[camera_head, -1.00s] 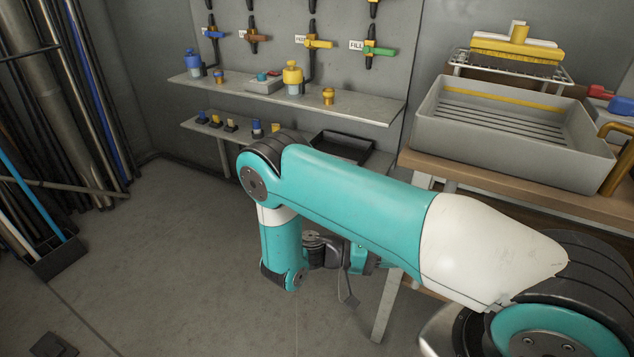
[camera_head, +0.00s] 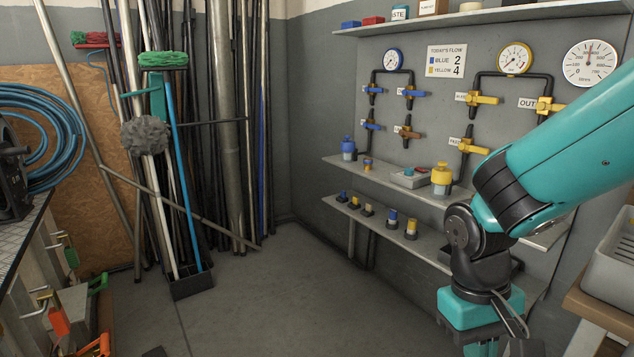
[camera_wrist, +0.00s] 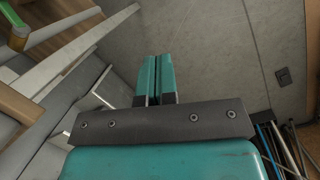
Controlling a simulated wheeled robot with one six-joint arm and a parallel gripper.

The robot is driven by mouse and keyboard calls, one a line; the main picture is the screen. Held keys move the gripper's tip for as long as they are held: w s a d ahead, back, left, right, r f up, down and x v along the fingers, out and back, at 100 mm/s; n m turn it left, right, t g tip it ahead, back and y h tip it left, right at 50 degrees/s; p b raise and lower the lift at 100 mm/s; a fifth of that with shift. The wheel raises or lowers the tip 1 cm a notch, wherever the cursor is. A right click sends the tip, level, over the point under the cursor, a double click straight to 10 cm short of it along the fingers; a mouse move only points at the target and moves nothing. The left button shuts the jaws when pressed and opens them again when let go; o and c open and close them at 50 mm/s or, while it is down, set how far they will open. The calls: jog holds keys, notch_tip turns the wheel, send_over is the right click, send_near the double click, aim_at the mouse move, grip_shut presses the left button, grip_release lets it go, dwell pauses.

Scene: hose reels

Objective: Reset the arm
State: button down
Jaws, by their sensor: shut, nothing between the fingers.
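My teal arm enters the head view from the right, and its wrist hangs down in front of the wall shelves. My gripper is at the lower right edge of the head view, with its fingers cut off or hidden there. In the wrist view my gripper (camera_wrist: 155,80) points at the bare grey floor (camera_wrist: 205,45). Its two teal fingers are together, with nothing between them.
Shelves (camera_head: 385,170) with blue and yellow fittings stand below a valve panel (camera_head: 455,65). Poles and brushes (camera_head: 180,150) lean in the back corner. A blue hose coil (camera_head: 45,125) is at left. A grey basin (camera_head: 615,255) is at right. The middle floor is clear.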

jog(key=s+a+r+n+t+y+p, duration=0.2)
jog(key=s+a+r+n+y, duration=0.35)
jog(key=s+a+r, duration=0.4)
notch_tip(320, 180, up, 16)
jog(key=d+p, duration=0.1)
jog(key=p, duration=1.2)
jog(key=shift+s+d+p, duration=0.15)
jog(key=shift+d+p, duration=0.2)
jog(key=shift+d, duration=0.05)
jog(key=c, duration=1.8)
grip_release()
jog(key=shift+r+p, duration=0.2)
jog(key=shift+p, duration=0.1)
jog(key=o, duration=0.7)
jog(key=shift+o, duration=0.5)
